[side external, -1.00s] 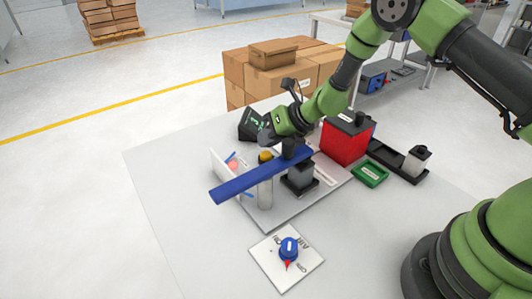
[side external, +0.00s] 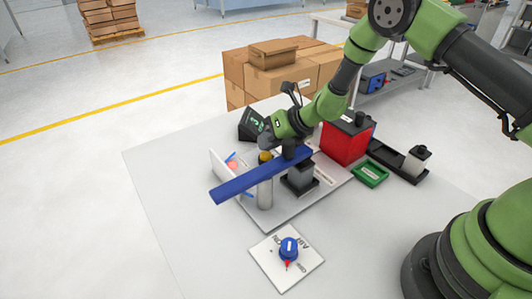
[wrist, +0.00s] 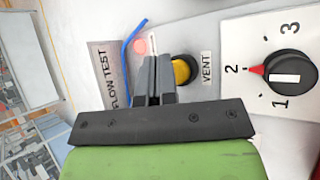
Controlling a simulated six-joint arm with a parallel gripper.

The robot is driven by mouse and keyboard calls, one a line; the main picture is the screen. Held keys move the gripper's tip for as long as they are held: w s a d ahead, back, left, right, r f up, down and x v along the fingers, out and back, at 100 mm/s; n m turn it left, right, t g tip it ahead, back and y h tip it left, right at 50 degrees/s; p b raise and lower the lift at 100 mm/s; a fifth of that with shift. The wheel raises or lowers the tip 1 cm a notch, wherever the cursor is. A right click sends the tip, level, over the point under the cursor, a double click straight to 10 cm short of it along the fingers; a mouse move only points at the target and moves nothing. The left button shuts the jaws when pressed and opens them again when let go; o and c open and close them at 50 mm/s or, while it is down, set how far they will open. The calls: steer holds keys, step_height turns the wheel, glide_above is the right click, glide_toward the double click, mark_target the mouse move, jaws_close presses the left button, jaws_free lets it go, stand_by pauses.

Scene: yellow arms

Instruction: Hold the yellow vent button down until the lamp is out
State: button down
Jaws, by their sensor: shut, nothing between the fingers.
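The yellow vent button (wrist: 182,70) sits beside the VENT label in the wrist view, partly hidden behind my fingers. A yellow top (side external: 265,157) also shows in the side view, close under my wrist. My gripper (wrist: 158,62) is shut and empty, its tips overlapping the left edge of the button. I cannot tell whether they touch or press it. A pale pink round lamp (wrist: 140,47) is left of the fingertips. It also shows against the white upright panel in the side view (side external: 232,165). I cannot tell surely whether it is lit.
A black selector knob (wrist: 287,75) with a red pointer near 2 is at the right. A long blue bar (side external: 250,180) crosses in front of the yellow top. A red box (side external: 343,145) and green tray (side external: 370,174) stand right. A blue knob plate (side external: 265,262) lies in front.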

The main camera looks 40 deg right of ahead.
mark_target(268, 153)
steer(key=shift+f, duration=0.5)
stand_by(0.3)
stand_by(1.7)
steer(key=shift+r, duration=0.95)
steer(key=shift+r, duration=2.5)
